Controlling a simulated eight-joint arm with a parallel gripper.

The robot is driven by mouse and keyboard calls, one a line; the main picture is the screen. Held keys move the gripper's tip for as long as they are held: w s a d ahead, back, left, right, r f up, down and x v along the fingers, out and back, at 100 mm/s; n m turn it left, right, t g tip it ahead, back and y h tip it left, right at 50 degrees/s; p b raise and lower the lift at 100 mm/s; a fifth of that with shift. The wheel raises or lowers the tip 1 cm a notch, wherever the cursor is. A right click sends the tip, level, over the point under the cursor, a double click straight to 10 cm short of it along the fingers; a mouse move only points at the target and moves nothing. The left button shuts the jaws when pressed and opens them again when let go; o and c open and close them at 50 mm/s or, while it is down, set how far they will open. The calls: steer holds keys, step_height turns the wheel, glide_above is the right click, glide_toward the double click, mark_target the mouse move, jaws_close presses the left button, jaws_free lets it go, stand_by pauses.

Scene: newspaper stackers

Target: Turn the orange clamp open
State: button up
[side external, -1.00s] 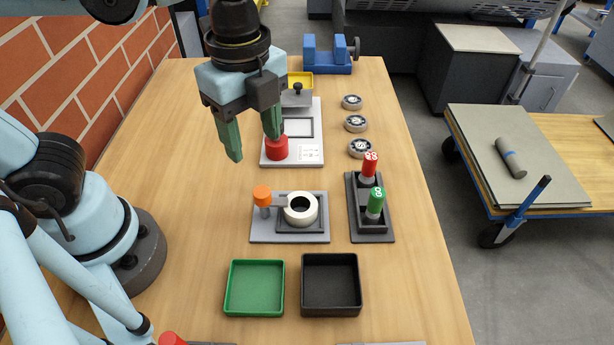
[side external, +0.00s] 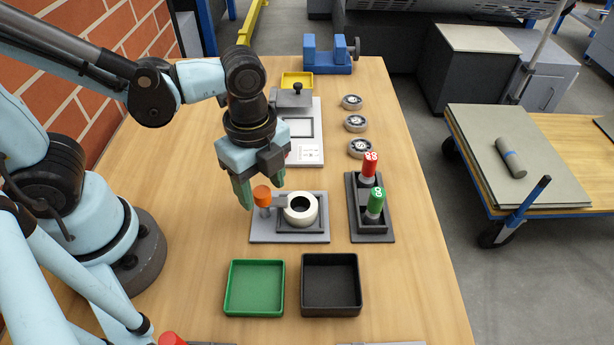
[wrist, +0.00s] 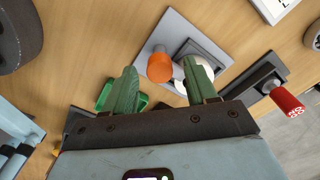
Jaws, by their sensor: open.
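The orange clamp knob (side external: 262,195) stands on a post at the left of a grey base plate (side external: 290,236). A grey arm (side external: 279,200) runs from it to the rim of a white ring (side external: 301,209) seated on the plate. My gripper (side external: 263,195) is open, with its green fingers hanging just above and behind the orange knob, one to each side. In the wrist view the orange knob (wrist: 160,67) shows between and beyond the fingertips (wrist: 158,72), apart from both. One finger partly hides the white ring there.
A grey rack with a red gauge (side external: 369,165) and a green gauge (side external: 375,203) stands to the right. A green tray (side external: 255,312) and a black tray (side external: 331,312) lie in front. Several bearings (side external: 356,123) and a blue vise (side external: 328,68) are farther back.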

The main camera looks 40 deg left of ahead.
steer(key=shift+f, duration=0.4)
steer(key=shift+c, duration=0.2)
steer(key=c, duration=1)
